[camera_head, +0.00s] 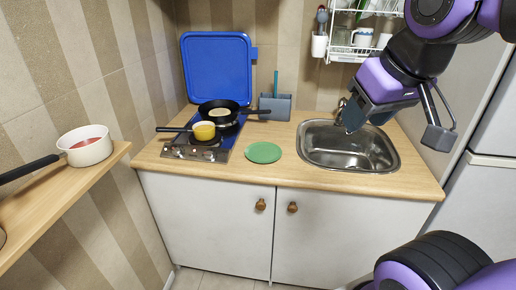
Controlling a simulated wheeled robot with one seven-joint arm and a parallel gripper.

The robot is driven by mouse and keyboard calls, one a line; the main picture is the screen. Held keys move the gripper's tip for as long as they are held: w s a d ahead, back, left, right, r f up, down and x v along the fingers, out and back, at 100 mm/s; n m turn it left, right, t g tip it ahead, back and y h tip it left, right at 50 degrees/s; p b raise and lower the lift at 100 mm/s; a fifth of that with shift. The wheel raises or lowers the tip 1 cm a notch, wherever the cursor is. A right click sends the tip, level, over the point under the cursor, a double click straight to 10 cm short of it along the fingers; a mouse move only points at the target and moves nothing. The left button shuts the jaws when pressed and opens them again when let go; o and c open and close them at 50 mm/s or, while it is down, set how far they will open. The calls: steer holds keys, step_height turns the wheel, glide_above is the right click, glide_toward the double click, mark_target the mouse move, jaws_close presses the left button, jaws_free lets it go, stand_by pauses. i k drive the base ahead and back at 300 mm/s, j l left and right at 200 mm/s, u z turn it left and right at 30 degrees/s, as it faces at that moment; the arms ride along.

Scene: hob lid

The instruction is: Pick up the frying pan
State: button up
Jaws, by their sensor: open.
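The frying pan (211,107) is black and round, with something pale in it. It sits on the rear part of the hob (182,152) at the left of the counter, and its dark handle (258,111) points right. A small yellow pan (204,131) with a dark handle pointing left stands in front of it and hides part of its near side. My gripper (397,125) is at the upper right, in front of and above the sink. It is open and empty, well apart from the frying pan.
A blue lid (215,62) stands upright behind the hob. A blue-grey holder (276,106) stands near the pan's handle. A green disc (263,152) lies left of the sink (349,160). A white pot (86,150) is on the left shelf; a dish rack (355,52) hangs above the sink.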

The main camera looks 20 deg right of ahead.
mark_target(204, 109)
steer(key=i+j+z, duration=0.15)
steer(key=i+j, duration=0.2)
steer(key=i+j+z, duration=0.15)
steer(key=i+j, duration=0.15)
steer(key=i+j+z, duration=0.15)
steer(key=i+j, duration=0.15)
steer(key=j, duration=0.25)
steer(key=i+j+z, duration=0.15)
steer(key=i+j, duration=0.15)
steer(key=j, duration=0.15)
